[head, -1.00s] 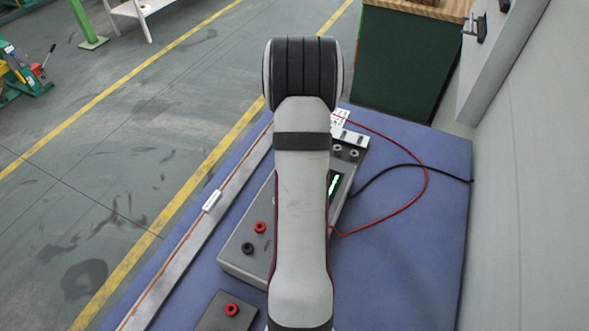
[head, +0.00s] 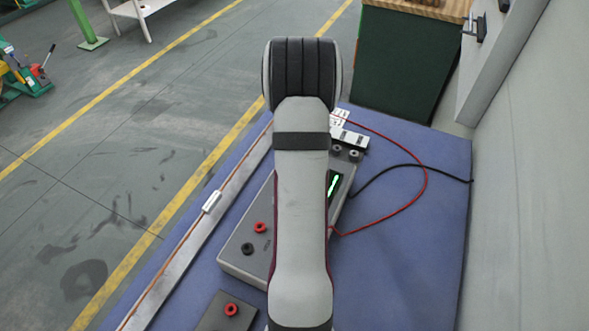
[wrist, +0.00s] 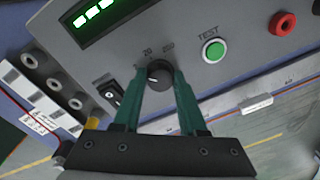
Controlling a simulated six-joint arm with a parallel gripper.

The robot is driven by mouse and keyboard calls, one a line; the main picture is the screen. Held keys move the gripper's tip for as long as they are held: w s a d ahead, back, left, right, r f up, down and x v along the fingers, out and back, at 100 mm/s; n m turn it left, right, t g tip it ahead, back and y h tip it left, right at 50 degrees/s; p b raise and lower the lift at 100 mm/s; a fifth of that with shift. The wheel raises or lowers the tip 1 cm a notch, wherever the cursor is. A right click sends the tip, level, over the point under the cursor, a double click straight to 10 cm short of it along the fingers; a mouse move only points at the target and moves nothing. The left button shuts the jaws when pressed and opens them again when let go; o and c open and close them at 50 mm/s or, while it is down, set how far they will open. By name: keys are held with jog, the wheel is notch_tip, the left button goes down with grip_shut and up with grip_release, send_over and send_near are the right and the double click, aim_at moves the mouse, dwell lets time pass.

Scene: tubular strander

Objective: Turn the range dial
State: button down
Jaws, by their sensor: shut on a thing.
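The range dial (wrist: 159,75) is a round black knob on the grey meter's front panel, in the wrist view. The marks "20" and "200" show beside it; another mark at its left is partly hidden by a finger. A small white mark shows on the knob, but I cannot tell which range it points to. My gripper (wrist: 158,82) has its two green fingers shut on the dial, one on each side. In the head view my own arm hides the dial and the gripper; part of the meter (head: 240,264) shows.
Near the dial are a black rocker switch (wrist: 113,96), a green TEST button (wrist: 214,51), a red terminal (wrist: 282,23) and a lit green display (wrist: 98,14). Red (head: 424,170) and black (head: 390,168) leads loop over the blue bench top (head: 410,250). A metal rail (head: 180,252) runs along the left.

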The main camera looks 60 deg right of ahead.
jog(key=shift+c, duration=2.3)
grip_release()
notch_tip(320, 180, up, 16)
jog(key=shift+s+d, duration=0.2)
jog(key=shift+d, duration=0.1)
jog(key=shift+a+f, duration=0.1)
jog(key=w+a+r, duration=0.1)
jog(key=w+a, duration=0.2)
jog(key=a, duration=1)
jog(key=w+a+r, duration=0.2)
jog(key=w+a, duration=0.2)
jog(key=a, duration=0.9)
jog(key=s+a+f, duration=0.2)
jog(key=s+a, duration=0.3)
jog(key=a, duration=0.2)
jog(key=s+a+f+n+y, duration=0.1)
jog(key=s+a+f, duration=0.1)
jog(key=s+a, duration=0.4)
jog(key=shift+s+a+f+g, duration=0.3)
jog(key=shift+a+f, duration=0.1)
jog(key=shift+a, duration=0.8)
